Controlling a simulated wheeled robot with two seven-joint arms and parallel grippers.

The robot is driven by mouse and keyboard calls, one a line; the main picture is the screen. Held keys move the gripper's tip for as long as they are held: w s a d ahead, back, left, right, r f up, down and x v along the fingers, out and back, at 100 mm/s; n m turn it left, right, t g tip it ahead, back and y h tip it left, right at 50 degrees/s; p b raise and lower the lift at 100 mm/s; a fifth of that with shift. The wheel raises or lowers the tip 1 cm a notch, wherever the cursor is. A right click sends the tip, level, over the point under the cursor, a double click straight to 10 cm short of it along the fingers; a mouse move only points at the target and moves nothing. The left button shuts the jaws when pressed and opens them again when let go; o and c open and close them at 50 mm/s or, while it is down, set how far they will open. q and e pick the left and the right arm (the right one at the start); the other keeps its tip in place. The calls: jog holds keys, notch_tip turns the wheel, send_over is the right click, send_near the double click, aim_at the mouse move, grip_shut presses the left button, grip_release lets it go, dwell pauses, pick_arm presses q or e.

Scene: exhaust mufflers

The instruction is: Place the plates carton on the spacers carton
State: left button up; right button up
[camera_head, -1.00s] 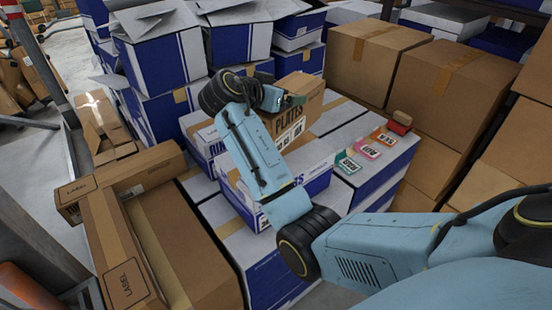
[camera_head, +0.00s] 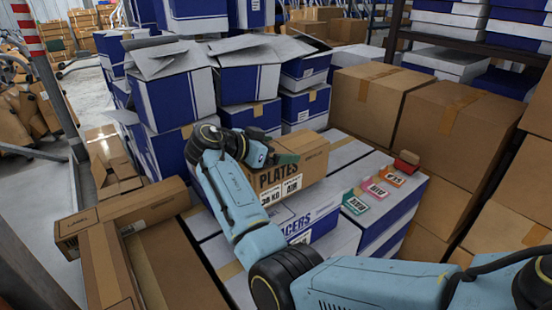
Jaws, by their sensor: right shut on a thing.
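The plates carton (camera_head: 300,171) is a brown box with PLATES printed on its front face. It is upright, over the back part of the spacers carton. The spacers carton (camera_head: 323,207) is white and blue, with part of its name showing on its front. My arm hides its left part, and I cannot tell whether the two cartons touch. My right gripper (camera_head: 284,158) is at the upper left of the plates carton and is shut on it; its fingertips are partly hidden. My left gripper is not in view.
Large brown cartons (camera_head: 440,118) form a wall on the right. Open blue and white cartons (camera_head: 250,82) are stacked behind. Long brown boxes (camera_head: 120,215) lie on the left.

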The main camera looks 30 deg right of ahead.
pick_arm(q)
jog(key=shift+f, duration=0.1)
pick_arm(e)
notch_tip(320, 180, down, 2)
jog(key=shift+f, duration=0.1)
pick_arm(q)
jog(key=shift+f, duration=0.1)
pick_arm(e)
jog(key=shift+f, duration=0.1)
jog(key=o, duration=1.7)
jog(key=shift+f, duration=0.15)
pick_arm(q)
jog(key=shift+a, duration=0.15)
pick_arm(e)
jog(key=shift+o, duration=0.3)
